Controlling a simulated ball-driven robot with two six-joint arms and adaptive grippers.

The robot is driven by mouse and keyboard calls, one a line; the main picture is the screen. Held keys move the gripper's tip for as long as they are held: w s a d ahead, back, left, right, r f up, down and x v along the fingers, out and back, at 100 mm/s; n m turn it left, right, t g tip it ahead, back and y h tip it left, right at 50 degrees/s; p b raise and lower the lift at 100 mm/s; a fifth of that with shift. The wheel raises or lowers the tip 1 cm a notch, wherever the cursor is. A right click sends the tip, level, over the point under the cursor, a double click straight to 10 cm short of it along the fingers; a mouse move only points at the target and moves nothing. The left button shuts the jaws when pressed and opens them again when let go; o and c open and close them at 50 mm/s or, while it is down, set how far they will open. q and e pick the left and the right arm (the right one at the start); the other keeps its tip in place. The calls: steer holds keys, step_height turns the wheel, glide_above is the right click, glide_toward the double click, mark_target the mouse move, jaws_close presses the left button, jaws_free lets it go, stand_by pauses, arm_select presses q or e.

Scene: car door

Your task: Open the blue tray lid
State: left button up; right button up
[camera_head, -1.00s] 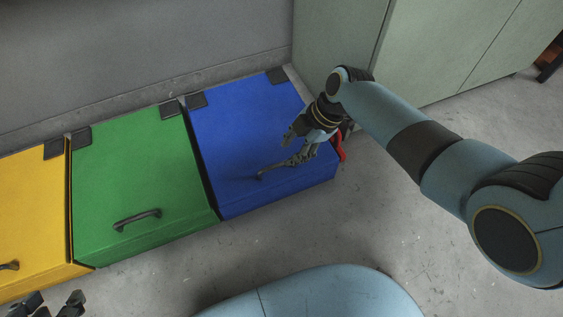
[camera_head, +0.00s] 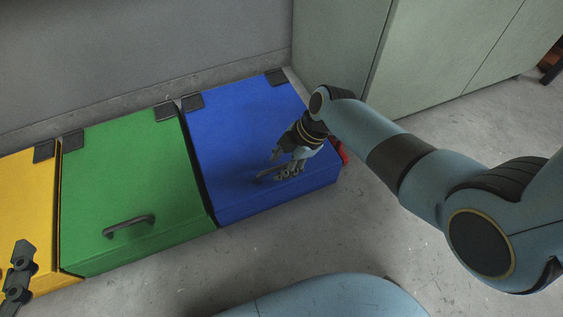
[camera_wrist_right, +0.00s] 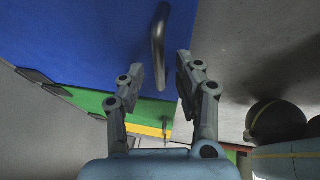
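The blue tray lid (camera_head: 245,130) is shut and lies flat on its box, hinged along the far edge. Its dark handle (camera_wrist_right: 158,45) stands near the lid's front edge; in the head view it is partly hidden by my gripper. My right gripper (camera_head: 276,166) is over the handle with its fingers apart. In the right wrist view the handle lies ahead of and between the open fingertips (camera_wrist_right: 160,75), and I see no contact. My left gripper (camera_head: 20,268) shows only in part at the left edge, over the yellow lid.
A green lid (camera_head: 125,180) with a dark handle (camera_head: 128,226) and a yellow lid (camera_head: 28,205) sit to the left, both shut. A grey wall and a pale green cabinet (camera_head: 345,45) stand behind. Something red (camera_head: 343,153) shows at the blue box's right side.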

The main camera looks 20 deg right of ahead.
jaws_close()
stand_by(0.5)
